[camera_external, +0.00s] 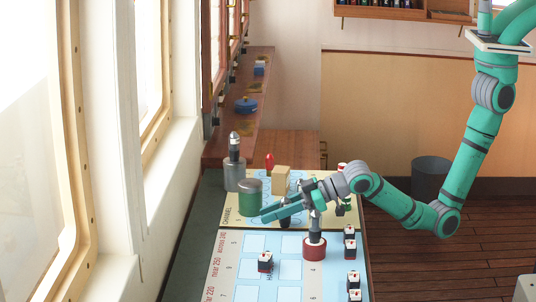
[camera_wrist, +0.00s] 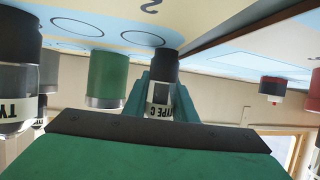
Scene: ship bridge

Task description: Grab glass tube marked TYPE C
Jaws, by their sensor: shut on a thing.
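The glass tube marked TYPE C (camera_wrist: 158,97) has a dark end and a clear part with a white label. In the wrist view it sits between the teal fingers of my gripper (camera_wrist: 163,100), which is shut on it. In the external view my gripper (camera_external: 284,209) is low over the table, with a dark piece just below it; most of the tube is hidden there. I cannot tell whether the tube touches the table. Another tube labelled TYPE (camera_wrist: 18,80) shows at the left of the wrist view, its letter cut off.
A green canister (camera_external: 250,198) stands just left of my gripper, also in the wrist view (camera_wrist: 108,80). A grey canister (camera_external: 235,172), a beige block (camera_external: 281,180) and a red-based holder (camera_external: 314,248) are close.

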